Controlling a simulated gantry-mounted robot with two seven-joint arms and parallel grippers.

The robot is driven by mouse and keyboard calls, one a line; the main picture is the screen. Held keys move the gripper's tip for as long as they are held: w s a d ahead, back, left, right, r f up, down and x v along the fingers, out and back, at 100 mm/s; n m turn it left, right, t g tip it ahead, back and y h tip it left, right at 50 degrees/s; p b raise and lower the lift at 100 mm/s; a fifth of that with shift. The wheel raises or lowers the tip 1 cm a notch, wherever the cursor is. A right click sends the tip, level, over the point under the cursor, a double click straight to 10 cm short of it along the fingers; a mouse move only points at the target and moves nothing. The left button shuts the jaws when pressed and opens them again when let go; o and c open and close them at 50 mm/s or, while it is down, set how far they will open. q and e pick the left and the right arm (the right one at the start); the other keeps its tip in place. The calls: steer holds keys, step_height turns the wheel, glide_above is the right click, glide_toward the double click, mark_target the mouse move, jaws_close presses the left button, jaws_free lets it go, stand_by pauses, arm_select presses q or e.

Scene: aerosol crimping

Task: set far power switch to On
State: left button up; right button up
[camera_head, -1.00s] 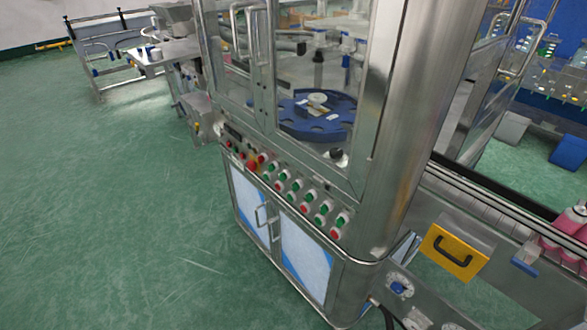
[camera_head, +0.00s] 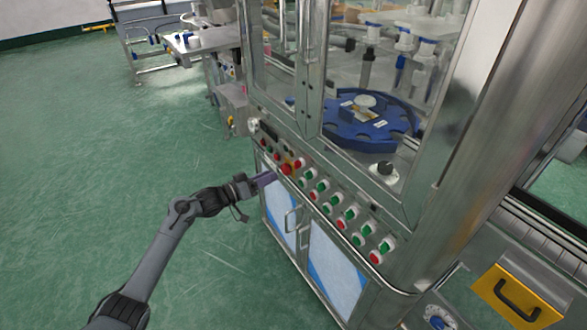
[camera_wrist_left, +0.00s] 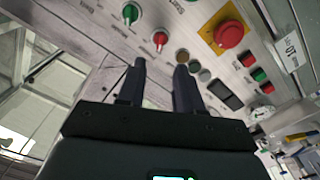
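The control panel (camera_head: 320,195) runs along the machine's front below the glass doors, with rows of red and green switches. I cannot tell which one is the far power switch; the labels are too small to read. A white round knob (camera_head: 254,125) sits at the far end, also in the left wrist view (camera_wrist_left: 262,114). My left gripper (camera_head: 270,178) is in front of the panel, near the red mushroom button (camera_head: 287,169). In the left wrist view its two fingers (camera_wrist_left: 160,70) are apart with nothing between them, with the red mushroom button (camera_wrist_left: 228,34) above right. My right gripper is out of view.
Cabinet doors with handles (camera_head: 291,220) are below the panel. A blue turntable (camera_head: 365,128) stands behind the glass. A yellow plate with a black handle (camera_head: 520,297) is at lower right. The green floor (camera_head: 80,180) at left is clear.

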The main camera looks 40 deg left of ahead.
mark_target(297, 165)
arm_select(q)
steer(key=b+x, duration=0.2)
steer(key=x, duration=0.7)
steer(key=shift+b, duration=0.4)
steer(key=shift+w+f, duration=0.1)
steer(key=shift+f, duration=0.05)
steer(key=shift+c, duration=0.3)
jaws_close()
